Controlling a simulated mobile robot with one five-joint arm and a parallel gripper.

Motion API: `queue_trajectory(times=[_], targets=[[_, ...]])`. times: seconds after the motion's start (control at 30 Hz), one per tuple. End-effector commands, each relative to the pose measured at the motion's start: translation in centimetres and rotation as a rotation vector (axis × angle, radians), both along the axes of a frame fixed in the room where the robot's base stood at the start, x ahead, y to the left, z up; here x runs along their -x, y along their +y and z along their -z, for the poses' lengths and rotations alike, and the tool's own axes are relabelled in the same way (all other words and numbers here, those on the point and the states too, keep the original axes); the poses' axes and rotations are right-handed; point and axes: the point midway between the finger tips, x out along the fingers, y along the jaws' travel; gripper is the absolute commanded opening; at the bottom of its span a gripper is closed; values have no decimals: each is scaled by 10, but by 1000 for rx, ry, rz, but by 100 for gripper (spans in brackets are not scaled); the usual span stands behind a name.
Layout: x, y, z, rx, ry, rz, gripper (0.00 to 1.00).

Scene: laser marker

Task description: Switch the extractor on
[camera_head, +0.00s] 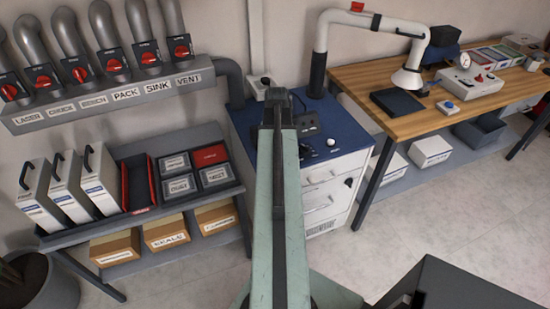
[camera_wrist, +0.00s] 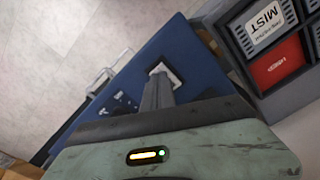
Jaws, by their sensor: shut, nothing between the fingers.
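The likely extractor is a white cabinet with a blue top (camera_head: 353,130), standing between the shelf and the wooden bench. A small white box with a dark knob (camera_head: 262,83) is at the cabinet's back left, below a wall conduit. My gripper (camera_head: 278,97) is shut and empty over the cabinet's back left. In the wrist view its fingers (camera_wrist: 159,85) overlap a white square piece (camera_wrist: 163,70); contact is unclear.
A row of grey ducts with red-handled valves (camera_head: 115,65) and labels is on the left wall. A shelf (camera_head: 140,215) of binders and boxes is below it. The wooden bench (camera_head: 450,112) holds several items at right. Floor at front right is partly clear.

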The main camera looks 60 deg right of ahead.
Motion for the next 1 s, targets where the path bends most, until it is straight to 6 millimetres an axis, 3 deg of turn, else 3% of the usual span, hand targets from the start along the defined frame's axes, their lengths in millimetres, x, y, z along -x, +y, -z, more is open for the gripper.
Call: queue_trajectory(times=[1.0], targets=[[0, 0, 16, 0, 0, 0, 0]])
